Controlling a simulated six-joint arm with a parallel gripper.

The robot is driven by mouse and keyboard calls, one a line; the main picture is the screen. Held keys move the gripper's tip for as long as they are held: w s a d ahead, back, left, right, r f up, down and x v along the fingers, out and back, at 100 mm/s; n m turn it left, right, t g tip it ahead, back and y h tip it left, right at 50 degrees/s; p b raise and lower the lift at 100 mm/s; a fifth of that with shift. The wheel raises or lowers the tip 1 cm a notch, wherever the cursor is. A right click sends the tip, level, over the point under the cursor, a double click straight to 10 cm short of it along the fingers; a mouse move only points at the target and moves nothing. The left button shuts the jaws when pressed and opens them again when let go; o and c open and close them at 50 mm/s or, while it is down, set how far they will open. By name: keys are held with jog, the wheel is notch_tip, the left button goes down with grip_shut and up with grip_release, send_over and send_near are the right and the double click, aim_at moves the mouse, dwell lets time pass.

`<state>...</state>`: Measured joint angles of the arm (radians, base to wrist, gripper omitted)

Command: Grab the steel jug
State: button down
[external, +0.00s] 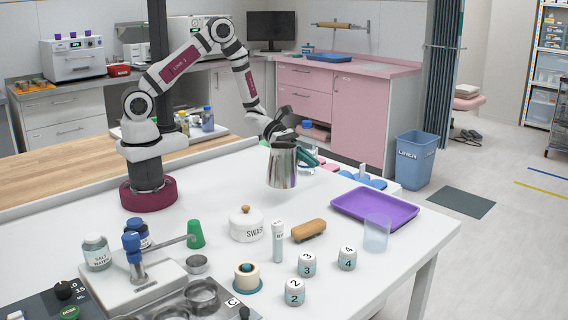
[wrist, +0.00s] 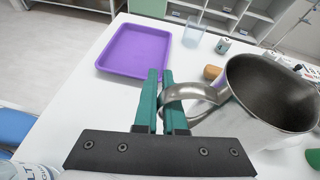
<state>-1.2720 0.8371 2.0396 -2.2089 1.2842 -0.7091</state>
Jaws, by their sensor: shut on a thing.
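The steel jug (external: 283,166) is a shiny metal pitcher with an open top. It is upright or nearly so and appears held above the white table (external: 340,265), behind the swab jar. In the wrist view the jug (wrist: 262,100) is at the right, with its dark empty inside showing. My gripper (wrist: 161,95) has green fingers shut on the jug's handle. In the external view my gripper (external: 305,158) is at the jug's right side, partly hidden by it.
A purple tray (external: 375,208) lies to the right, with a clear cup (external: 377,232) by its front edge. The table's right front corner is clear.

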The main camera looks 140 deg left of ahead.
aim_at(287, 163)
jog(key=w+d+r, duration=0.3)
jog(key=d+r, duration=0.2)
jog(key=d, duration=0.2)
jog(key=shift+d, duration=0.3)
dwell(2.7)
